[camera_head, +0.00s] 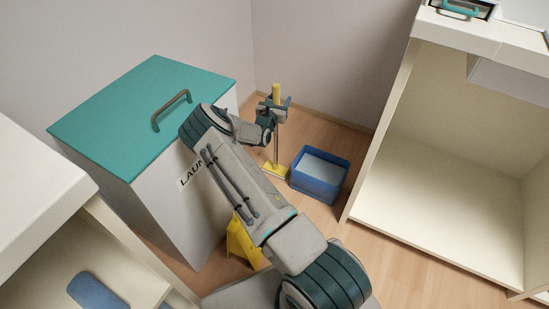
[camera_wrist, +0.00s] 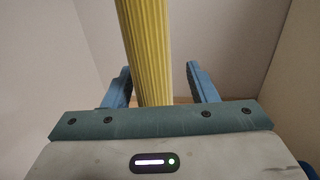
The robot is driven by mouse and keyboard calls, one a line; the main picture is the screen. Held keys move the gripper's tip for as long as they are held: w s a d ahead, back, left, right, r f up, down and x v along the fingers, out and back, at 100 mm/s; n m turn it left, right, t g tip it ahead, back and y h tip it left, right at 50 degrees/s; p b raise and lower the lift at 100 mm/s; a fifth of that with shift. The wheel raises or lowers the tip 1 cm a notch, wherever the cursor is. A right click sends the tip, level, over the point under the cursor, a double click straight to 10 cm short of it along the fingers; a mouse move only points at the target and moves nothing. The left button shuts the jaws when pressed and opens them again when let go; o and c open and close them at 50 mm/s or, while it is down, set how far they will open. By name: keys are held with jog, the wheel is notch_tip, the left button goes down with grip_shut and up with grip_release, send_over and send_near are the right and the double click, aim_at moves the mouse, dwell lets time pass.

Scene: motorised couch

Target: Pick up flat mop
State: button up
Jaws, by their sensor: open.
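The flat mop (camera_head: 276,150) stands upright near the back corner, with a yellow grip at the top, a grey pole and a flat yellow head on the wooden floor. My gripper (camera_head: 282,103) is at the upper part of the mop's handle. In the wrist view the ribbed yellow handle (camera_wrist: 147,50) passes between the two blue fingers of my gripper (camera_wrist: 165,85). The fingers are open, with a gap on each side of the handle. The wrist view does not show the mop's head.
A blue bin (camera_head: 320,175) stands right of the mop's head. A laundry box (camera_head: 145,100) with a teal lid is left of my arm. A yellow object (camera_head: 242,243) is partly behind my arm. An open cream cabinet (camera_head: 450,170) stands at the right.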

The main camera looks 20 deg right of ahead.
jog(key=shift+d, duration=0.1)
jog(key=shift+a, duration=0.3)
jog(key=c, duration=0.5)
jog(key=shift+w+a, duration=0.1)
jog(key=shift+a, duration=0.1)
grip_shut()
jog(key=shift+r, duration=0.1)
jog(key=shift+d+r+p, duration=0.1)
jog(key=shift+r+p, duration=0.1)
jog(key=shift+p, duration=0.1)
